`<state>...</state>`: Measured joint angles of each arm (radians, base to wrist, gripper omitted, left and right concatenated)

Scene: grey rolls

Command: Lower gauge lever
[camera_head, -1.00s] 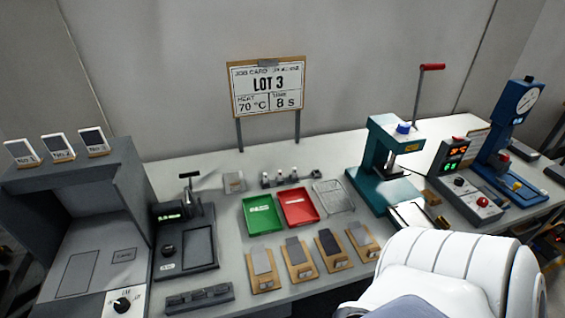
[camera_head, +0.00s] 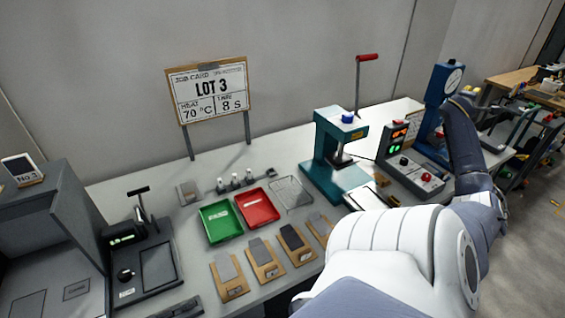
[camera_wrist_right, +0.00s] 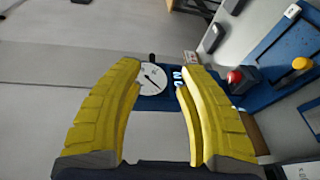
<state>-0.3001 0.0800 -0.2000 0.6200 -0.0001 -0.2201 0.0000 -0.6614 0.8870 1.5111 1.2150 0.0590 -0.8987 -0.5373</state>
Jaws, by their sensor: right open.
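The blue gauge stand (camera_head: 440,95) with a round white dial stands toward the back right of the bench in the head view. In the right wrist view the white dial (camera_wrist_right: 153,79) shows between my fingers, with a small dark knob beside it. A yellow-knobbed part (camera_wrist_right: 303,63) and a red knob (camera_wrist_right: 235,77) are to the right; I cannot tell for sure which part is the lever. My right gripper (camera_wrist_right: 160,72) is open and empty, with yellow fingers either side of the dial. My right arm hides part of the stand in the head view. My left gripper is out of view.
A teal press (camera_head: 335,155) with a red-handled crank stands left of the gauge. A control box (camera_head: 410,165) with lit displays is between them. Green (camera_head: 221,221) and red (camera_head: 257,207) trays lie farther left. Another table (camera_head: 530,90) is at the far right.

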